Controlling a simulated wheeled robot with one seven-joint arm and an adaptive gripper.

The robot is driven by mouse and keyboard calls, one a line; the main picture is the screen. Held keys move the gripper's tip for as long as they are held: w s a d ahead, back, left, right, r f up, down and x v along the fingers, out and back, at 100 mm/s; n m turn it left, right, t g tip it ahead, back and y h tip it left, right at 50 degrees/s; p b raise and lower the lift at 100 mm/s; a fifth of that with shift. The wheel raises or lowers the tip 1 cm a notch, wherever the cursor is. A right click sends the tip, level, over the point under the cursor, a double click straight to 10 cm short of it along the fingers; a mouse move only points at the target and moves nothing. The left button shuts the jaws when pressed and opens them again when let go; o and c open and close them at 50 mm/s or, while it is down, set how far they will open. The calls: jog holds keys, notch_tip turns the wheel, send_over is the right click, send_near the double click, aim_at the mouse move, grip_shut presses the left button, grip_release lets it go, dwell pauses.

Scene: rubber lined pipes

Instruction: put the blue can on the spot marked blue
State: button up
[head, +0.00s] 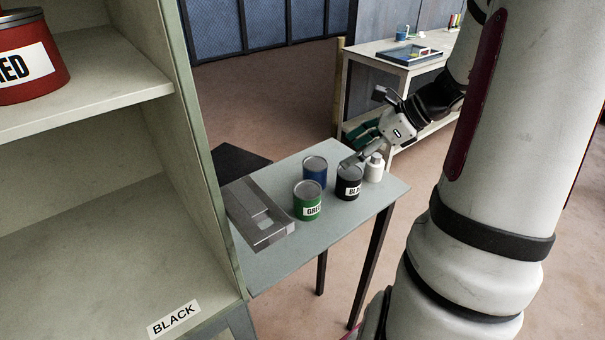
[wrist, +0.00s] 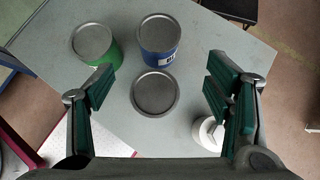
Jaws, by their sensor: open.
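The blue can (head: 315,173) stands upright on the small grey table, behind the green can (head: 307,201) and left of the black can (head: 349,184). In the wrist view the blue can (wrist: 159,39) is at the upper middle, beyond the black can (wrist: 155,93). My gripper (head: 349,162) is above the table by the black can. In the wrist view my gripper (wrist: 160,88) has its fingers wide apart, with the black can's lid showing between them and nothing visibly held. No spot marked blue shows; a shelf label (head: 173,319) reads BLACK.
A white bottle (head: 374,168) stands beside the black can, near the right finger in the wrist view. A grey metal piece (head: 262,222) lies on the table (head: 338,223). The shelf unit (head: 85,205) at left holds a red can (head: 28,60). A workbench (head: 408,60) stands behind.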

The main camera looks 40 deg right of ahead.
aim_at(317, 170)
jog(key=b+x, duration=0.1)
jog(key=x, duration=1)
jog(key=shift+w+a+f, duration=0.15)
jog(key=shift+a+f, duration=0.05)
jog(key=c, duration=1.6)
